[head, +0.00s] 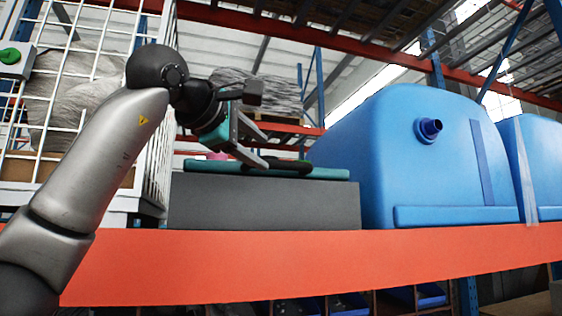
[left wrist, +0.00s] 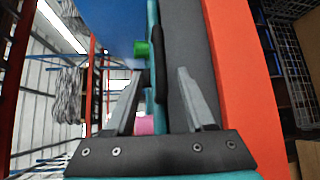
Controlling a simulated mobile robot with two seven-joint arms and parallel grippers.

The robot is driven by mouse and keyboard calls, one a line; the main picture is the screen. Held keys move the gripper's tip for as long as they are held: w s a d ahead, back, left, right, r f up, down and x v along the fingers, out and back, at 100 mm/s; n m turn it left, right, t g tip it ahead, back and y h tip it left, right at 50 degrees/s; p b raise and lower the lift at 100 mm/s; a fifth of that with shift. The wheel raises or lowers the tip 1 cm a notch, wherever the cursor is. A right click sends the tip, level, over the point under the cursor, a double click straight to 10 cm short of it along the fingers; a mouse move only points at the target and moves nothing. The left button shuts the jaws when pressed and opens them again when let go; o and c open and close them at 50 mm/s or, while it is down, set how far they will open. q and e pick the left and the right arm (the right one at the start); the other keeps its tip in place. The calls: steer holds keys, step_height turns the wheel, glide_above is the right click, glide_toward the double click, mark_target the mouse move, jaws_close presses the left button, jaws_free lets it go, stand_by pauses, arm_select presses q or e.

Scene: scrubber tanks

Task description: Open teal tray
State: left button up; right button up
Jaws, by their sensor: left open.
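The teal tray (head: 330,174) lies as a flat teal slab on top of a grey box (head: 265,206), with a dark handle (head: 292,166) on it. My left gripper (head: 266,151) is open at the tray's near side, its fingers pointing right toward the handle. In the left wrist view, the open fingers (left wrist: 160,74) stand on either side of the line of the black handle (left wrist: 158,55). The teal edge (left wrist: 153,18) and the grey box front (left wrist: 188,45) run behind them. I cannot tell whether a finger touches the handle. My right gripper is not in view.
The box stands on an orange shelf beam (head: 300,262). A big blue tank (head: 390,150) is close on its right. A white wire cage (head: 155,110) is on its left. A pink item (left wrist: 145,125) and a green item (left wrist: 141,48) are behind the tray.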

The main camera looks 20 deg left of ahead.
mark_target(277, 163)
arm_select(q)
steer(key=p+x, duration=0.2)
steer(key=x, duration=0.7)
jaws_close()
stand_by(1.2)
